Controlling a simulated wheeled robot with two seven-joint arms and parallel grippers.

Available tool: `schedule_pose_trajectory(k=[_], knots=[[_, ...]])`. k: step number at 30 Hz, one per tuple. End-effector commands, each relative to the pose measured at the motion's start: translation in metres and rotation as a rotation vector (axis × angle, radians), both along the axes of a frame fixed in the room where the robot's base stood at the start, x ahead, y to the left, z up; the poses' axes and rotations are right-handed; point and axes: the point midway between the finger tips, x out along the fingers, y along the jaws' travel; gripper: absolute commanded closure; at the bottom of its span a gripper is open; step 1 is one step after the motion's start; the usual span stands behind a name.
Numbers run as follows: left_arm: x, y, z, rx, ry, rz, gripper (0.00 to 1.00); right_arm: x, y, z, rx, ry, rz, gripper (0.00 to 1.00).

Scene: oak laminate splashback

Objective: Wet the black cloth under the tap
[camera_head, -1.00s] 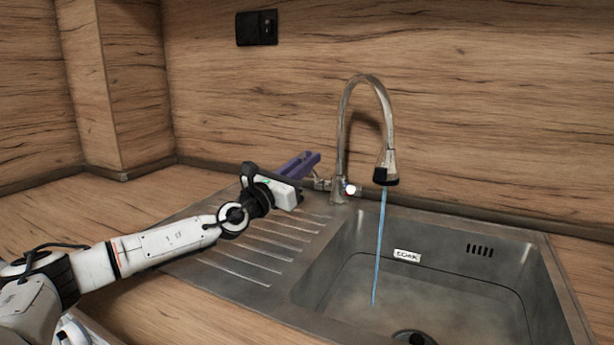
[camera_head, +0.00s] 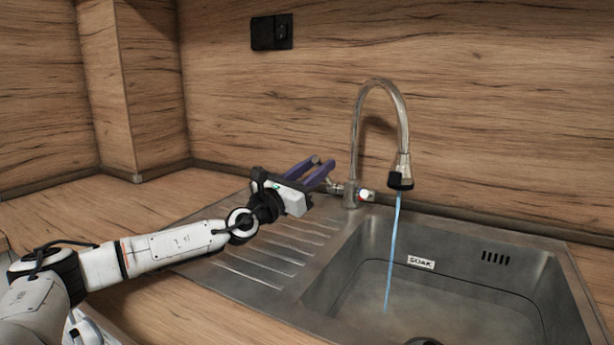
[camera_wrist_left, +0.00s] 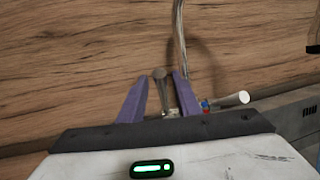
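The curved metal tap (camera_head: 379,88) stands behind the sink. A thin blue water stream (camera_head: 393,255) runs from its black-tipped spout (camera_head: 401,181) into the basin (camera_head: 462,300). My left gripper (camera_head: 322,169) is open beside the tap's base, left of its side fitting (camera_head: 335,187). In the left wrist view, its purple fingers (camera_wrist_left: 158,88) stand apart; a grey round-ended rod (camera_wrist_left: 160,77) shows in the gap between them, and I see no grip on it. The tap pipe (camera_wrist_left: 181,40) rises just beyond. The black cloth is in neither view. My right gripper is not in view.
A ribbed steel drainer (camera_head: 262,262) lies left of the basin, under my left forearm. A label reading "SOAK" (camera_head: 421,262) is on the basin's back wall. A black socket (camera_head: 271,32) is on the wooden splashback. The wooden counter (camera_head: 150,205) at the left looks clear.

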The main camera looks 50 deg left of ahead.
Motion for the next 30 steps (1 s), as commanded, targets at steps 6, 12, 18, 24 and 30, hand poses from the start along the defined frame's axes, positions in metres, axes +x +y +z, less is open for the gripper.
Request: schedule_pose_trajectory(k=[6,12,18,24,30], knots=[[-0.019,-0.004,-0.007,0.009,0.008,-0.003,0.7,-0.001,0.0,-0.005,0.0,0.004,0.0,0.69],[-0.034,-0.003,-0.01,0.01,0.009,0.005,0.7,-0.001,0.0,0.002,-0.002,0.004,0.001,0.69],[-0.048,-0.009,-0.009,0.005,0.004,-0.006,0.7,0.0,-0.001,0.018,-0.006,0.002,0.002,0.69],[-0.061,-0.009,-0.015,0.002,0.0,-0.005,0.7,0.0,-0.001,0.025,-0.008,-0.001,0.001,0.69],[-0.064,-0.009,-0.017,0.001,-0.002,-0.004,0.7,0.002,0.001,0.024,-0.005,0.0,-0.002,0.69]])
